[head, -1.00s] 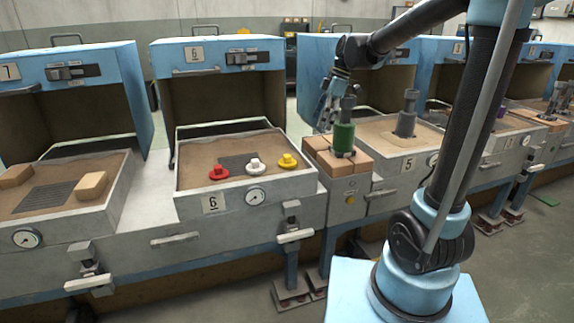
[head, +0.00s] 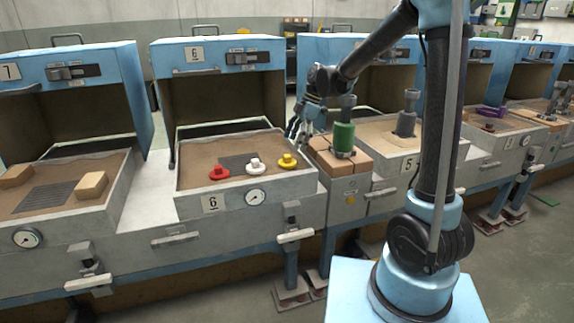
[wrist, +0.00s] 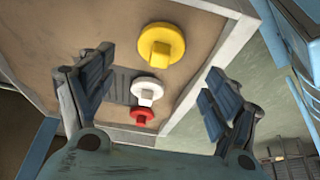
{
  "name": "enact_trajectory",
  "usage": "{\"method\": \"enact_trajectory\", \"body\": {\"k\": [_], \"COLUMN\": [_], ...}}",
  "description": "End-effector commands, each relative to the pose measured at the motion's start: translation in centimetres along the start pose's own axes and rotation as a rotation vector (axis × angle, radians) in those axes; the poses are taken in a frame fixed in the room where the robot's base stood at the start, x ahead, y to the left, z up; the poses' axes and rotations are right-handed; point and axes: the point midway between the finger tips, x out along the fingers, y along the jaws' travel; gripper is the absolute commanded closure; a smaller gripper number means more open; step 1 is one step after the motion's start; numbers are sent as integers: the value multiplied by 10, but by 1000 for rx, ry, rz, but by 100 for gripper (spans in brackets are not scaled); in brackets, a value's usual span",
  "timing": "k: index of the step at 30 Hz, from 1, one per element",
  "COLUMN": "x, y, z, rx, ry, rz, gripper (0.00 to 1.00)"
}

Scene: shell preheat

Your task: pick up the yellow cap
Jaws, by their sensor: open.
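The yellow cap (head: 287,161) sits on the sand of the open box numbered 6 (head: 253,202), near its right side. It is a round disc with a raised knob, and it shows large in the wrist view (wrist: 161,46). A white cap (head: 255,165) and a red cap (head: 218,172) lie in a row to its left. My gripper (head: 297,130) is above the right edge of the box, up and right of the yellow cap. In the wrist view my gripper (wrist: 152,92) is open and empty, its fingers apart, with the yellow cap beyond them.
A green cylinder (head: 343,139) stands on tan blocks (head: 338,160) just right of the box. The raised blue lid (head: 217,57) stands behind the caps. Box 7 (head: 100,220) on the left holds two tan blocks. A dark grate (head: 237,160) lies in the sand.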

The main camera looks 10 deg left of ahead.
Motion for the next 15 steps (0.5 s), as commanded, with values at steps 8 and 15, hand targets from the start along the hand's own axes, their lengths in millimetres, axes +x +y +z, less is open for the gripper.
{"method": "enact_trajectory", "body": {"k": [8,15], "x": [29,50], "y": [0,0], "z": [0,-1], "rx": [-1,-1], "ry": [0,0], "rz": [0,0], "gripper": [18,18]}}
